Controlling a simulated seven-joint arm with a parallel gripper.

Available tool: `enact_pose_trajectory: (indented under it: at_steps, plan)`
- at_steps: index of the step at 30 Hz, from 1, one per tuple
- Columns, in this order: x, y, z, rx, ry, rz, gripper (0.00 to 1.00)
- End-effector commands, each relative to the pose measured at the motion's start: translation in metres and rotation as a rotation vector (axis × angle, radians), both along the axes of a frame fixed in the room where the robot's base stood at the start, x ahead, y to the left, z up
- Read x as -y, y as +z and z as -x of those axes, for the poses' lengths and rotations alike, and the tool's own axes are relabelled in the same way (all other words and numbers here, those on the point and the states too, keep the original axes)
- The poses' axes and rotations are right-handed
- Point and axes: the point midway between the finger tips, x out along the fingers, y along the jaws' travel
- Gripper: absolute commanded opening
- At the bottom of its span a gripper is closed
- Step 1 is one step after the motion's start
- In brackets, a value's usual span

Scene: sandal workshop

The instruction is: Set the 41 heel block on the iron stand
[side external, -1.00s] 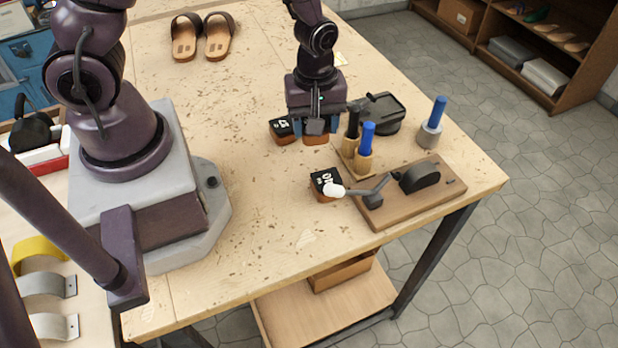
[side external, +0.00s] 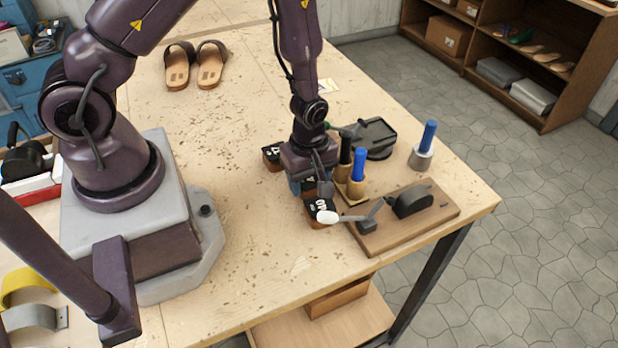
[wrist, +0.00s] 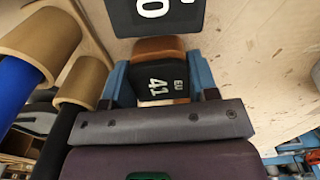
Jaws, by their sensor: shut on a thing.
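The 41 heel block (wrist: 163,88) has a black top marked "41 EU" and tan sides. My gripper (side external: 309,188) is shut on it, with a blue finger on each side in the wrist view (wrist: 158,76). In the side view the arm mostly hides the held block. A black metal piece with a flat plate (side external: 376,138), which looks like the iron stand, is behind and right of my gripper. Another heel block marked 40 (side external: 317,209) sits just in front of my gripper; it also shows in the wrist view (wrist: 155,14). I cannot tell if the two blocks touch.
A third heel block (side external: 271,154) lies left of my gripper. Blue- and black-handled tools in wooden holders (side external: 357,187) stand close on the right. A wooden board with a lever clamp (side external: 395,232) lies front right.

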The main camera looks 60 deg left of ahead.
Motion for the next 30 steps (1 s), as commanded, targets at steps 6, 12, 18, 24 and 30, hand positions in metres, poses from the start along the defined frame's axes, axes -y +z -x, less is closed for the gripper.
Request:
enact_pose_trajectory:
  at_steps: [6,12,18,24,30]
  plan:
    - [0.000,-0.001,0.000,0.000,0.000,0.000,0.26]
    - [0.000,-0.002,0.000,0.000,0.000,0.000,0.79]
    - [0.000,-0.002,0.000,0.000,-0.001,0.000,0.79]
    - [0.000,0.008,-0.001,0.002,-0.001,0.000,0.79]
    - [0.000,0.042,-0.001,0.007,-0.002,-0.001,0.79]
